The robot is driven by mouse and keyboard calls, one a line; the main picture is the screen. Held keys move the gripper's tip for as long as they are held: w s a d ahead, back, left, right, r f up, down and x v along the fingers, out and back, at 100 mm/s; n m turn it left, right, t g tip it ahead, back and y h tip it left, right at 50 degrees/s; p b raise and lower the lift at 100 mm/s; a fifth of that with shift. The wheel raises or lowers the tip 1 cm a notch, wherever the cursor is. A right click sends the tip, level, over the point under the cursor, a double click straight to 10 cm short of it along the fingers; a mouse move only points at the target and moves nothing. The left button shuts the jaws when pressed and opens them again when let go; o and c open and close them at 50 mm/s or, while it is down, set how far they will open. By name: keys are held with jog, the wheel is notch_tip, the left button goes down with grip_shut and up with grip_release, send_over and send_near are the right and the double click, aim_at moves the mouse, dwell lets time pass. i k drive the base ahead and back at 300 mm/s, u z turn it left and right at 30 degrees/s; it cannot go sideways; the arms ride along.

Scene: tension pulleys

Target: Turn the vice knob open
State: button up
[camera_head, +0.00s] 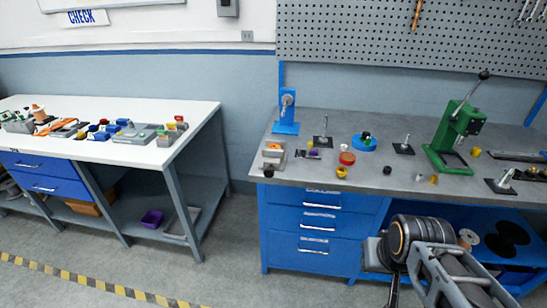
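No part is clearly readable as the vice knob at this size. A small grey block-like fixture (273,152) stands at the left front corner of the grey bench, with a small black knob (268,172) just below it at the edge. Another small black round part (387,170) shows near the front edge, further right. My arm rises from the lower right, and its end, with my gripper (375,254), is in front of the blue drawers, below the bench top and apart from the fixtures. The fingers are not clear.
The grey bench top (340,178) also carries a blue stand (287,112), a red round part (347,158), a blue disc (363,142) and a green lever press (458,130). A white table (120,155) with parts stands left. The floor (225,270) between is clear.

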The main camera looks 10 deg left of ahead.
aim_at(268, 172)
jog(key=u, duration=0.45)
jog(key=k, duration=0.55)
jog(key=u, duration=1.5)
jog(key=i, duration=1.05)
jog(key=z, duration=0.6)
jog(key=i, duration=0.4)
jog(key=z, duration=0.5)
